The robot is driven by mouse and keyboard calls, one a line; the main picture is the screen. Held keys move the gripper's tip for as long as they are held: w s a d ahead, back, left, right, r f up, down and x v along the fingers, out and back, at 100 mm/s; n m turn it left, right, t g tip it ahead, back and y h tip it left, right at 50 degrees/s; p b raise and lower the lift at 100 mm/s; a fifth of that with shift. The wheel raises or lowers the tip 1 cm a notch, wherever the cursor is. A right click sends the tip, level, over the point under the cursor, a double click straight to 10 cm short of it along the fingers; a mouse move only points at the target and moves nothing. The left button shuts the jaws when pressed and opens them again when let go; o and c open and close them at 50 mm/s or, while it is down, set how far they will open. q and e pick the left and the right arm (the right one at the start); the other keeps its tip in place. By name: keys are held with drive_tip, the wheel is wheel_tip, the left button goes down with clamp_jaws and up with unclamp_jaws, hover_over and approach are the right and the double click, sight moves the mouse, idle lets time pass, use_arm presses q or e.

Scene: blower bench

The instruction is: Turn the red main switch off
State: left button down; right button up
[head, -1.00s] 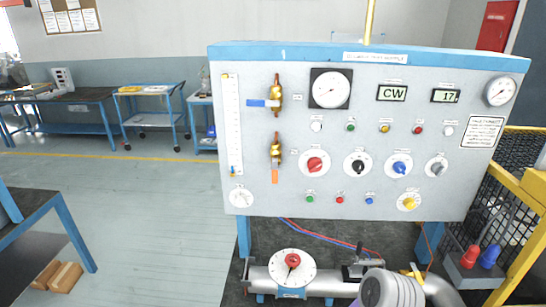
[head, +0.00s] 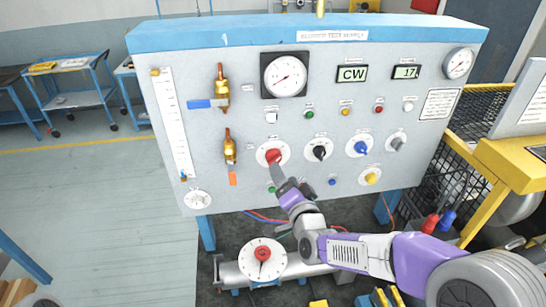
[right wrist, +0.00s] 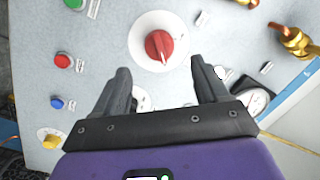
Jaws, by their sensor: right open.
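The red main switch (head: 270,155) is a red rotary knob on a round white plate, on the left of the panel's knob row. It also shows in the right wrist view (right wrist: 159,46), in front of and between my open fingers. My right gripper (head: 278,173) reaches up to it from below and partly covers its lower side in the head view. In the right wrist view the fingers (right wrist: 163,80) stand wide apart with nothing between them, and the knob lies just beyond the tips. I cannot tell any contact. My left gripper is not in view.
Close by on the panel (head: 300,200) are a black knob (head: 319,149), a blue knob (head: 361,148), small push buttons and a brass valve (head: 230,147). A red-hubbed dial (head: 262,254) sits on the pipe below. A yellow frame (head: 505,165) stands at the right.

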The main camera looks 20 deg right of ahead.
sight(274, 158)
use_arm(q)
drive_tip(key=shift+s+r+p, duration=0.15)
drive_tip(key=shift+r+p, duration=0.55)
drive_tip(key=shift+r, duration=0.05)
use_arm(e)
drive_tip(key=w, duration=0.6)
drive_tip(key=shift+w+d, duration=0.35)
drive_tip(key=shift+d, duration=0.05)
drive_tip(key=shift+c, duration=0.2)
drive_tip(key=c, duration=1)
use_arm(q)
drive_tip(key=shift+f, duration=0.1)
